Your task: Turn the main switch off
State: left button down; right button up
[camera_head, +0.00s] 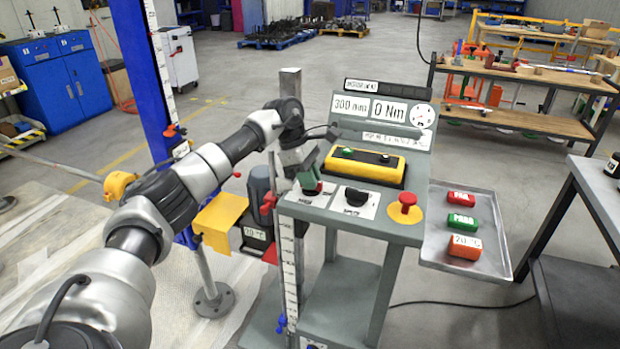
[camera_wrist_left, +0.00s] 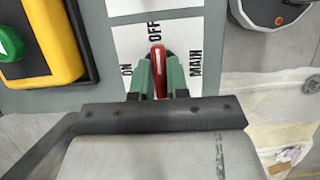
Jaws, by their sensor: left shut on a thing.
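The main switch is a red handle (camera_wrist_left: 158,60) with a white line, on a white plate (camera_wrist_left: 178,30) marked ON, OFF and MAIN. In the left wrist view the handle stands upright in the picture, its upper end toward OFF, with ON off to its left. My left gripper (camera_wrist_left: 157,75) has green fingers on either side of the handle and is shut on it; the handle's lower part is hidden. In the head view the left gripper (camera_head: 309,181) is at the console's left front, largely covering the switch. My right gripper is not in view.
The grey console (camera_head: 322,212) also carries a black knob (camera_head: 357,196), a red mushroom button (camera_head: 408,199) and a yellow box (camera_head: 366,166) with a green button. A metal tray (camera_head: 489,205) with red, green and orange blocks is at its right. A blue post (camera_head: 146,75) stands left.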

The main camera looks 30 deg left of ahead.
pick_arm(q)
jog(key=c, duration=1.1)
grip_release()
jog(key=b+v, duration=0.1)
jog(key=v, duration=0.9)
jog(key=shift+a+r, duration=0.2)
jog(key=shift+r, duration=0.2)
jog(key=shift+f, duration=0.1)
